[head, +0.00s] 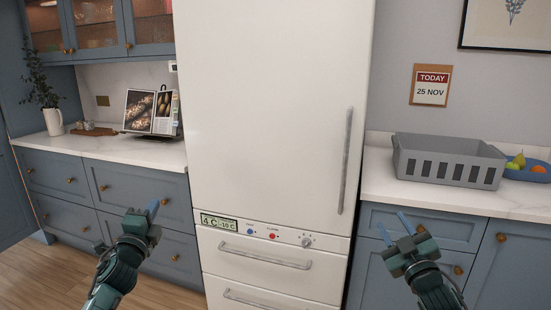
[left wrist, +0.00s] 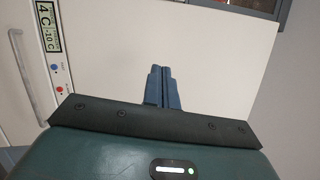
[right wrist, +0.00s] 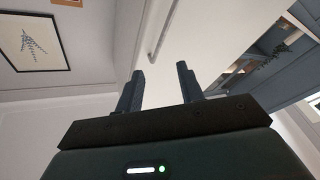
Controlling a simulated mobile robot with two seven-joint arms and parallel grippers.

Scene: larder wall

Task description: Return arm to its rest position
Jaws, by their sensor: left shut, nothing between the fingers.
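My left gripper (head: 153,210) is raised in front of the blue drawers at the left of the head view. Its two fingers lie together with nothing between them, as the left wrist view also shows (left wrist: 162,87). My right gripper (head: 393,226) is raised in front of the blue cabinet at the right. Its fingers stand apart and empty in the right wrist view (right wrist: 160,90). Neither gripper appears to touch anything. The tall white fridge (head: 270,110) stands between them with its door and lower drawers shut.
On the left counter (head: 100,146) are a cookbook (head: 151,112), a white jug with a plant (head: 53,121) and a wooden board (head: 92,131). On the right counter (head: 440,198) a grey crate (head: 447,160) stands beside a blue fruit bowl (head: 527,175). Wooden floor (head: 165,288) is clear at lower left.

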